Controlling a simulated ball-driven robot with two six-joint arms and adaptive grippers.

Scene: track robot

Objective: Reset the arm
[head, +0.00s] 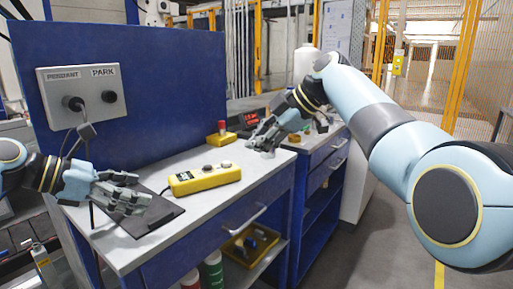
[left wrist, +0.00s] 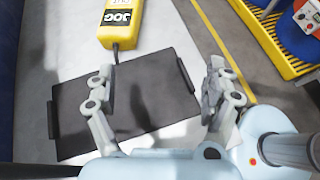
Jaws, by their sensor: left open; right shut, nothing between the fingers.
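My left gripper (head: 128,192) is open and empty above a dark flat mat (head: 160,218) at the left end of the grey bench. In the left wrist view its two fingers (left wrist: 160,82) are spread wide over the mat (left wrist: 150,100). My right gripper (head: 262,140) is shut and empty, pointing down over the back right of the bench. Its fingertips are small in the head view. A yellow pendant (head: 203,179) lies on the bench right of the mat; it also shows at the top of the left wrist view (left wrist: 120,22), labelled JOG.
A grey box (head: 84,92) labelled PENDANT and PARK is on the blue panel, a plug and cable at its left socket. A yellow box with a red button (head: 221,135) stands near the right gripper. A yellow tray (head: 250,245) sits on the lower shelf.

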